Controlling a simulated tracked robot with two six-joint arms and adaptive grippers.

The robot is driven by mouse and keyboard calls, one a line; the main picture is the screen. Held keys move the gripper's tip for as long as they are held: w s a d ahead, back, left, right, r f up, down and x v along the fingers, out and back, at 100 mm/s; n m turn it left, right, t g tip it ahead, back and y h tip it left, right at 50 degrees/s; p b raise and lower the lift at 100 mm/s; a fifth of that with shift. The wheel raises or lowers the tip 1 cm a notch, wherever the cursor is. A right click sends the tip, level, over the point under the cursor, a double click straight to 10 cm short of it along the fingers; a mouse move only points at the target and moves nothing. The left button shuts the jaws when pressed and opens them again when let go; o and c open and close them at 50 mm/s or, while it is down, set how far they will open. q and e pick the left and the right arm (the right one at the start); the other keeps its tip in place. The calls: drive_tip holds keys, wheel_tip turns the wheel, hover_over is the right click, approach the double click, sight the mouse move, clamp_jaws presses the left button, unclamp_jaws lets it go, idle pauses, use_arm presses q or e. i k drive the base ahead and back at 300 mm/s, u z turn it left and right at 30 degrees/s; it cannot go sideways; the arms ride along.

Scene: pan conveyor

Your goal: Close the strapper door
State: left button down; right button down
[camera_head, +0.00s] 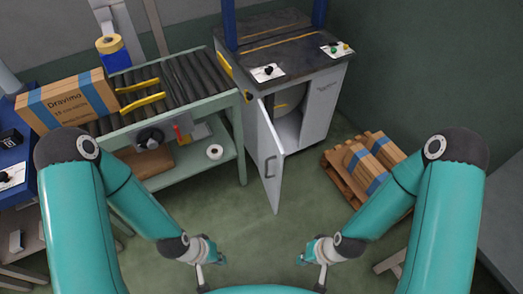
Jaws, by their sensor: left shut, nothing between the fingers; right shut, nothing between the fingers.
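The strapper (320,84) is a grey cabinet with a dark top and blue uprights, in the upper middle of the head view. Its door (269,160) is a pale panel with a dark handle, hinged at the front and standing open toward me. Behind it the dark interior shows, with a round reel (291,98) partly hidden. My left gripper (208,272) is shut and empty, low in the view, below and left of the door. My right gripper (312,272) is shut and empty, low and to the right of the door. Both are apart from the door.
A roller conveyor (190,78) on a green frame stands left of the strapper, with a cardboard box (68,100) at its left end. A white roll (215,152) lies on its lower shelf. A pallet with boxes (345,178) sits right of the door. Floor before the door is clear.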

sight(271, 155)
drive_tip(key=u, duration=0.1)
drive_tip(key=i, duration=0.9)
drive_tip(key=u, duration=0.15)
